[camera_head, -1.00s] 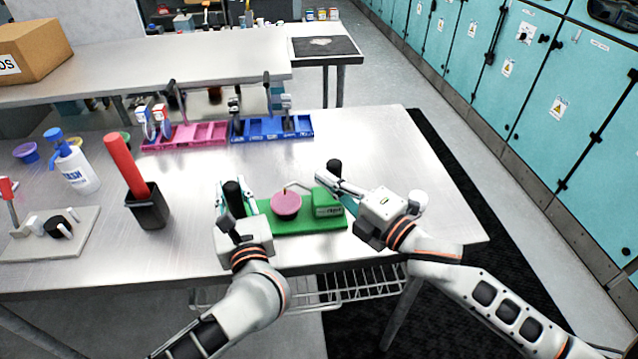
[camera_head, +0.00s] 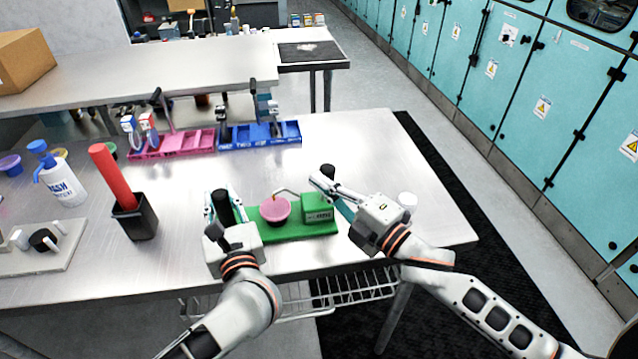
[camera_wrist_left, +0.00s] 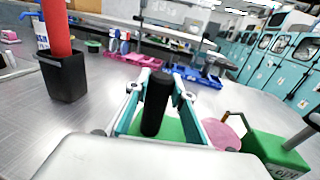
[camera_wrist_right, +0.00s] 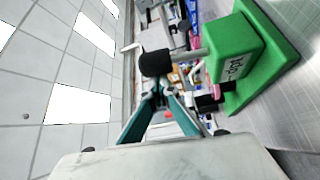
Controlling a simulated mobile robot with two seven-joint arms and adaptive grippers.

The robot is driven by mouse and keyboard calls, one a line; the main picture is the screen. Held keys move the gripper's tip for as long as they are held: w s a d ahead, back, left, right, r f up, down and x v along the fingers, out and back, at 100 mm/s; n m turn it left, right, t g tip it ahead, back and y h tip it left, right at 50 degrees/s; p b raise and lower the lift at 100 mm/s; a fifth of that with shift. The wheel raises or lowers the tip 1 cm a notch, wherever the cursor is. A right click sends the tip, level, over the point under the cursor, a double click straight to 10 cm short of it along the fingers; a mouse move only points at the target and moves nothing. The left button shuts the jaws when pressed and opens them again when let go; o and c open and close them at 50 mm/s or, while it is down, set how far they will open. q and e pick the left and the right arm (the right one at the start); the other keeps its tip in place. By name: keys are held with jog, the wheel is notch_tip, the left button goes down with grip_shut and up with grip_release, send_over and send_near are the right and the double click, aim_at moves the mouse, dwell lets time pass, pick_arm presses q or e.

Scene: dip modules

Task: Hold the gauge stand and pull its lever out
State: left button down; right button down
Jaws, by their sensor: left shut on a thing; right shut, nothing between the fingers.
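The gauge stand has a green base (camera_head: 298,232), a round pink dial (camera_head: 275,210), a green block (camera_head: 317,207) and a black upright post (camera_head: 222,207). My left gripper (camera_wrist_left: 158,82) is shut on the black post, which stands upright between its fingers in the left wrist view. The lever is a thin rod (camera_wrist_right: 191,55) coming from the green block, with a black knob (camera_wrist_right: 155,63) at its end; the knob also shows in the head view (camera_head: 328,171). My right gripper (camera_wrist_right: 158,88) is shut and empty, its tips right by the knob. Whether they touch it is unclear.
A black cup (camera_head: 140,222) with a red stick stands left of the stand, and a white wash bottle (camera_head: 64,184) is further left. Pink (camera_head: 175,146) and blue (camera_head: 258,135) trays lie behind.

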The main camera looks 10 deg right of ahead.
jog(key=d+m+t, duration=0.1)
jog(key=m, duration=0.1)
jog(key=d+m+t, duration=0.1)
jog(key=shift+d+f+m, duration=0.2)
jog(key=shift+d+m, duration=0.05)
jog(key=shift+m, duration=0.15)
jog(key=shift+d+f, duration=0.15)
jog(key=shift+d, duration=0.4)
jog(key=shift+d+f, duration=0.15)
jog(key=shift+d, duration=0.15)
pick_arm(q)
jog(key=shift+a, duration=0.1)
pick_arm(e)
jog(key=shift+d+f, duration=0.1)
send_near(333, 178)
jog(key=s+a, duration=0.2)
jog(key=shift+s+r, duration=0.35)
